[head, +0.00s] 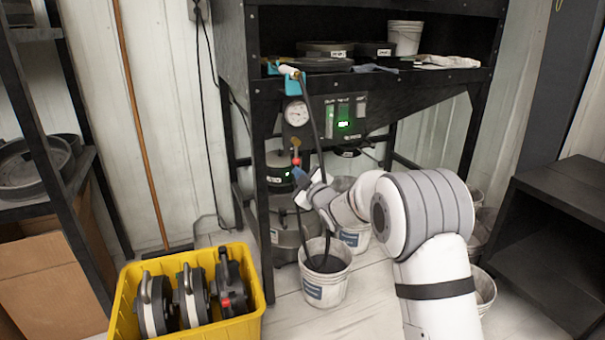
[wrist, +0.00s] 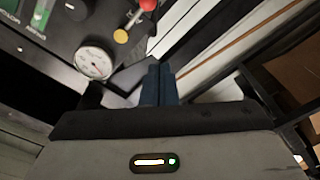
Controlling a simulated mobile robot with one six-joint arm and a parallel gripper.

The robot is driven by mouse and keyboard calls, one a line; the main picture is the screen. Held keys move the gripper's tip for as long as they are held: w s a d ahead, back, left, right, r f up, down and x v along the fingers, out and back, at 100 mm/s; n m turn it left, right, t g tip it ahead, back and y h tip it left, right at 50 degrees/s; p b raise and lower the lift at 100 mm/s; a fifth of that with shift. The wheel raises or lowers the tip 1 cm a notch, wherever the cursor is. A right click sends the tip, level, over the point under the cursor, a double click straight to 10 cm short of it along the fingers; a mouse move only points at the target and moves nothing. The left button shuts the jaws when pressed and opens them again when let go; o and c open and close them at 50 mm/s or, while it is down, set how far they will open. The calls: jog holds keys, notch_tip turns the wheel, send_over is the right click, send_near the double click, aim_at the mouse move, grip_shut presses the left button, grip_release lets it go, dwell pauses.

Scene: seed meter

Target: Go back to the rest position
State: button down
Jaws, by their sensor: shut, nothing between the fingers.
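My gripper (head: 301,180) is at the end of my white arm, in front of the lower part of the black rack in the head view. In the wrist view its two blue fingers (wrist: 158,86) lie side by side, shut with nothing between them. The dark panel of the seed meter stand (head: 335,118) is just above and behind the gripper. It carries a round gauge (head: 297,113), a green display and a red knob (head: 296,162). The gauge also shows in the wrist view (wrist: 94,62), left of the fingers.
A yellow crate (head: 205,335) with several round meters stands at the front left. A white bucket (head: 325,287) with a black hose in it stands below my gripper. More buckets stand beside my arm. A black shelf (head: 555,225) is at the right.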

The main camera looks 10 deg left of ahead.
jog(key=shift+s+d, duration=0.3)
jog(key=shift+s, duration=0.05)
jog(key=s+d+r+m+g+h+p, duration=0.1)
jog(key=s+d+r+m+h+p, duration=0.25)
jog(key=d+r+p, duration=0.4)
jog(key=s+d+r+m+h+p, duration=0.35)
jog(key=d+r+p, duration=0.25)
jog(key=d+r, duration=0.25)
jog(key=s+d+r+m+g+h+p, duration=0.2)
jog(key=s+d+r+m+p, duration=0.1)
jog(key=s+d+r+p, duration=0.25)
jog(key=s+d+r+m+g+h+p, duration=0.2)
jog(key=s+d+p, duration=0.2)
jog(key=s+d, duration=0.35)
jog(key=s+d+r+m+g+p, duration=0.1)
jog(key=s+r+m+g+p, duration=0.1)
jog(key=s, duration=0.6)
jog(key=s+d+r+m+g+p, duration=0.1)
jog(key=s+d+r+g+p, duration=0.1)
jog(key=s+p, duration=0.3)
jog(key=s+d+r+m+g+h+p, duration=0.1)
jog(key=s+p, duration=0.3)
jog(key=s, duration=0.7)
jog(key=shift+s+d+r+m+g, duration=0.15)
jog(key=shift+d+r+m+g, duration=0.45)
jog(key=shift+m+g, duration=0.2)
